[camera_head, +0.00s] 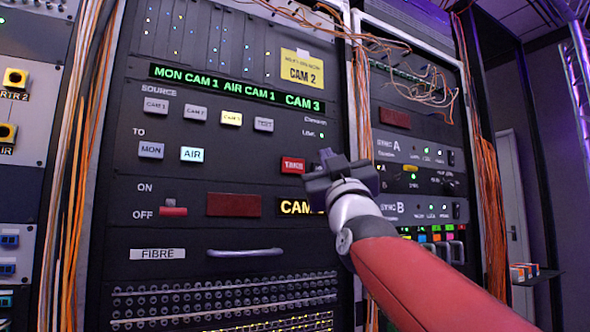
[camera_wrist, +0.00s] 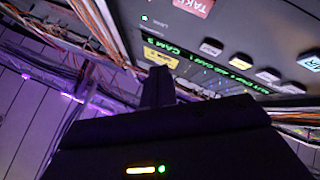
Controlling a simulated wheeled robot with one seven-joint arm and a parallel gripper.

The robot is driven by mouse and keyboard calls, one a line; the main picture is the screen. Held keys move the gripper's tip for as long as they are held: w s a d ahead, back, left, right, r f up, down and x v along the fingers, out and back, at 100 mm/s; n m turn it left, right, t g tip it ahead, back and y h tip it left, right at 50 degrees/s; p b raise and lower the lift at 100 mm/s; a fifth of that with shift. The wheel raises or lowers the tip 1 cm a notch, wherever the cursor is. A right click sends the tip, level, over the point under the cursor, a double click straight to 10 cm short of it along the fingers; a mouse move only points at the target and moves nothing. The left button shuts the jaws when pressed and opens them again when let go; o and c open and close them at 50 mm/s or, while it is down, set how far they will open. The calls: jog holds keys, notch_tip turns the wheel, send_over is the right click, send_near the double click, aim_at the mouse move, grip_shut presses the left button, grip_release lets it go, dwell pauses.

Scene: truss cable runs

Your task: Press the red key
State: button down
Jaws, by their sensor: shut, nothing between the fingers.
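The red key (camera_head: 293,165), labelled TAKE, sits on the black rack panel, right of the lit AIR key (camera_head: 192,154). It also shows at the top edge of the wrist view (camera_wrist: 198,6), partly cut off. My gripper (camera_head: 326,158) is shut and empty, just right of the red key in the head view. Its fingers (camera_wrist: 157,88) show dark in the wrist view, apart from the key in that picture. Whether the fingertips touch the panel cannot be told. My gripper and arm hide part of the panel and of the yellow CAM label (camera_head: 295,207) below the key.
Several source keys (camera_head: 195,113) and the MON key (camera_head: 151,150) lie left of the red key. A red-handled ON/OFF switch (camera_head: 173,208) and a handle (camera_head: 245,252) are lower. Loose orange cables (camera_head: 425,90) hang at the right rack.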

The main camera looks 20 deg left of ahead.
aim_at(296, 160)
jog(key=shift+r, duration=0.1)
jog(key=shift+w+a+p, duration=1.4)
jog(key=shift+a, duration=0.3)
jog(key=shift+w+a+p, duration=1.4)
jog(key=shift+a, duration=0.25)
jog(key=shift+w+a, duration=0.1)
jog(key=shift+w+a, duration=0.2)
jog(key=shift+a, duration=0.05)
jog(key=shift+w+a, duration=0.3)
dwell(0.6)
jog(key=shift+s, duration=0.1)
jog(key=shift+s+d+b, duration=0.5)
jog(key=shift+d+b, duration=0.1)
jog(key=shift+b, duration=0.1)
